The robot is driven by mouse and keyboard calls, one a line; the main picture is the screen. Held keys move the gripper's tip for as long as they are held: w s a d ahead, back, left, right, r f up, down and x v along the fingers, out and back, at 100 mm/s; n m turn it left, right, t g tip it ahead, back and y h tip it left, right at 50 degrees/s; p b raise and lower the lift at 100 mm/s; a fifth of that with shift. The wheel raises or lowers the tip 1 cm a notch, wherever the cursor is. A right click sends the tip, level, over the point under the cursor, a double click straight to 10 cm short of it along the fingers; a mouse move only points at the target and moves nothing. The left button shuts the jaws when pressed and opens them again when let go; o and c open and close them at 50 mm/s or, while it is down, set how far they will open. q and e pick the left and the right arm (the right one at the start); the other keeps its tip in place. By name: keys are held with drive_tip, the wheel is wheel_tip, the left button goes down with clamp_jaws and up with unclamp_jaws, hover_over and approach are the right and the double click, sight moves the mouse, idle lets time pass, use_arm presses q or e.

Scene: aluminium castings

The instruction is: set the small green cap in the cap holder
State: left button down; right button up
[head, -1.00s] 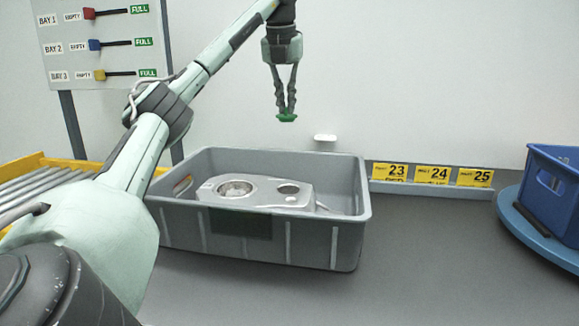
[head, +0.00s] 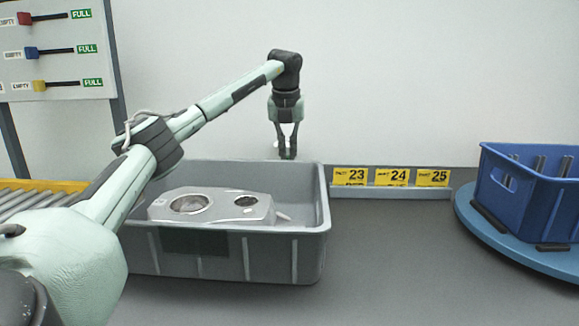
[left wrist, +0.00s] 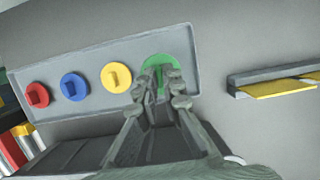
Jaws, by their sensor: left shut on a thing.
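The small green cap (left wrist: 163,58) is between the fingertips of my left gripper (left wrist: 160,80) in the left wrist view. The gripper is shut on it, and the fingers cover part of it. The cap holder (left wrist: 112,45) is a shallow grey tray; the green cap is over its right end, in line with the other caps. I cannot tell whether cap and tray touch. In the head view my left gripper (head: 287,152) points down just behind the grey bin's far rim; cap and holder are not visible there. My right gripper is not in view.
Red (left wrist: 37,95), blue (left wrist: 74,86) and yellow (left wrist: 116,77) caps sit in the holder. The grey bin (head: 270,258) holds an aluminium casting (head: 218,207). A rail with yellow labels (head: 392,177) runs behind. A blue crate (head: 530,205) stands right; the bench between is clear.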

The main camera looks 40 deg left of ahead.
use_arm(q)
drive_tip(key=shift+w+d+f, duration=0.15)
drive_tip(key=shift+w, duration=0.1)
wheel_tip(320, 180, down, 4)
drive_tip(key=shift+r, duration=0.1)
drive_tip(key=shift+f, duration=0.2)
drive_tip(key=shift+r, duration=0.1)
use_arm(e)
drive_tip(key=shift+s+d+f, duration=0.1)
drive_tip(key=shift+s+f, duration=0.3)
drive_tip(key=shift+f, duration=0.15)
use_arm(q)
drive_tip(key=c, duration=1.7)
unclamp_jaws()
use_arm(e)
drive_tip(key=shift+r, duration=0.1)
